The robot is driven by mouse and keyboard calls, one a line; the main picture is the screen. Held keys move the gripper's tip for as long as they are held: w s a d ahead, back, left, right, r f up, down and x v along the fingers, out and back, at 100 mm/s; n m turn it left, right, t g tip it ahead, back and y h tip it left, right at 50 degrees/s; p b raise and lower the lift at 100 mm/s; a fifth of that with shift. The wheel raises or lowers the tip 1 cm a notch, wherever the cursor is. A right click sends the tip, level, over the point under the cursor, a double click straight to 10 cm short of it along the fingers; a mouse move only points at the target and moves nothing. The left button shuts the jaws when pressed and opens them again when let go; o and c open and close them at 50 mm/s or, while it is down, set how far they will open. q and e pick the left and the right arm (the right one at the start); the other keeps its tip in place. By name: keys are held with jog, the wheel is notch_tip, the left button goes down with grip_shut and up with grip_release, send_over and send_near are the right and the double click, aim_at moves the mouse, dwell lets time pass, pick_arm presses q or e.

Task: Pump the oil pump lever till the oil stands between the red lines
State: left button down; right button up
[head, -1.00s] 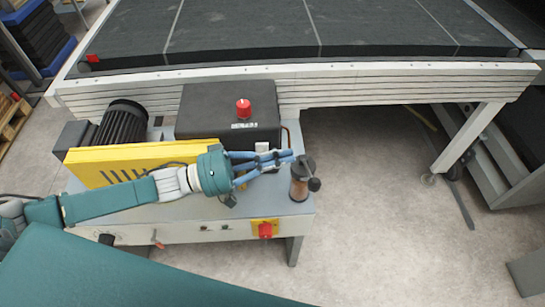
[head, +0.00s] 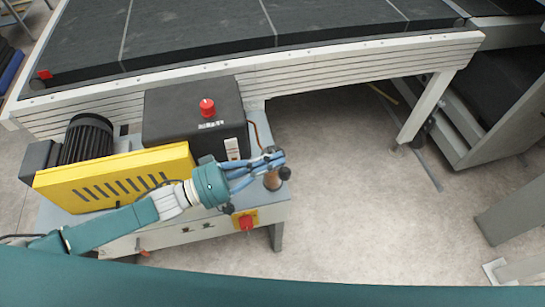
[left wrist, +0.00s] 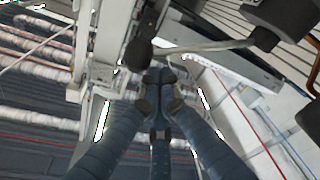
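The oil pump (head: 271,182) is a small brown cylinder at the right end of the grey machine top. Its lever's black knob (head: 285,173) shows at its right side. In the left wrist view the lever (left wrist: 195,47) is a thin metal rod ending in a black knob (left wrist: 138,55). My left gripper (head: 280,156) reaches over the top of the pump and partly covers it. In the left wrist view its fingertips (left wrist: 157,77) are together, close to the knob, with nothing seen between them. Contact cannot be told. The oil level and red lines cannot be made out. My right gripper is not in view.
Left of the pump stand a black box (head: 190,125) with a red button, a yellow guard (head: 115,180) and a black motor (head: 88,140). A red switch (head: 246,223) sits on the front. The conveyor frame (head: 360,62) runs behind. Floor right of the pump is clear.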

pick_arm(q)
jog(key=s+d+f+m+g+h+b, duration=0.1)
jog(key=s+f+m+b, duration=0.2)
jog(key=f+m+b, duration=0.8)
jog(key=shift+s+m+g+h+b, duration=0.2)
jog(key=shift+m+g+h+b, duration=0.2)
jog(key=shift+m+b, duration=0.15)
dwell(0.4)
dwell(0.4)
